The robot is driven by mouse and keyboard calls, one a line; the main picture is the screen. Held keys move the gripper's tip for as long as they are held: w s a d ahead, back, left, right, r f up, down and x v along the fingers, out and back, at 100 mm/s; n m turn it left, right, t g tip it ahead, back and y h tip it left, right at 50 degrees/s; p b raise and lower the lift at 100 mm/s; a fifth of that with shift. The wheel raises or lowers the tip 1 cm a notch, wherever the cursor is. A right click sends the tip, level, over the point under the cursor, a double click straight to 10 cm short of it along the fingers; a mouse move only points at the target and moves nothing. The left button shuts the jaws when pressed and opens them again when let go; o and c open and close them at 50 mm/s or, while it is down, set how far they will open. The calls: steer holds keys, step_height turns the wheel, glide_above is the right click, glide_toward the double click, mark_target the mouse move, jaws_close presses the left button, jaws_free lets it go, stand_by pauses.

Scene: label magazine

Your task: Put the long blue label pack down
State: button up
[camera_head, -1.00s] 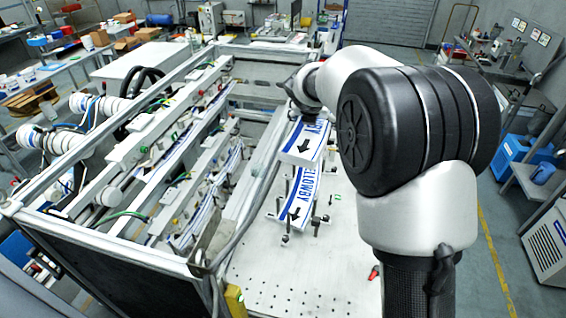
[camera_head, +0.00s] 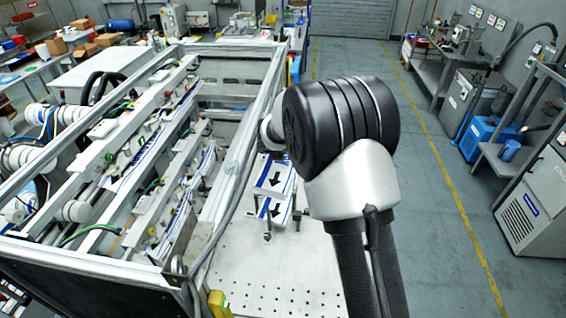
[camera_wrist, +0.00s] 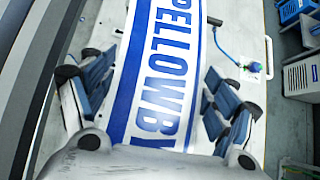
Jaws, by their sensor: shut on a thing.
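The long label pack (camera_wrist: 160,60) is white with a blue stripe and large blue lettering. In the wrist view it runs lengthwise between the fingers of my gripper (camera_wrist: 160,88), which is shut on it. In the head view, a white and blue pack with a black arrow (camera_head: 274,176) shows beside my arm, and it seems to be the held one. A second similar pack (camera_head: 272,210) shows just below it in the picture, at the posts on the white perforated table. My arm hides my gripper and the packs' far parts there. I cannot tell whether the two packs touch.
The white perforated table (camera_head: 285,275) is bare toward the front. Left of it stands a metal frame (camera_head: 262,115) with rails, cables and several label strips. A yellow block (camera_head: 218,303) sits at the frame's near corner. Open floor (camera_head: 430,230) lies to the right.

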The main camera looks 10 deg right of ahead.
step_height(320, 180, down, 4)
steer(key=shift+f+b, duration=0.1)
steer(key=shift+b, duration=0.95)
steer(key=o, duration=1.6)
steer(key=shift+c, duration=0.2)
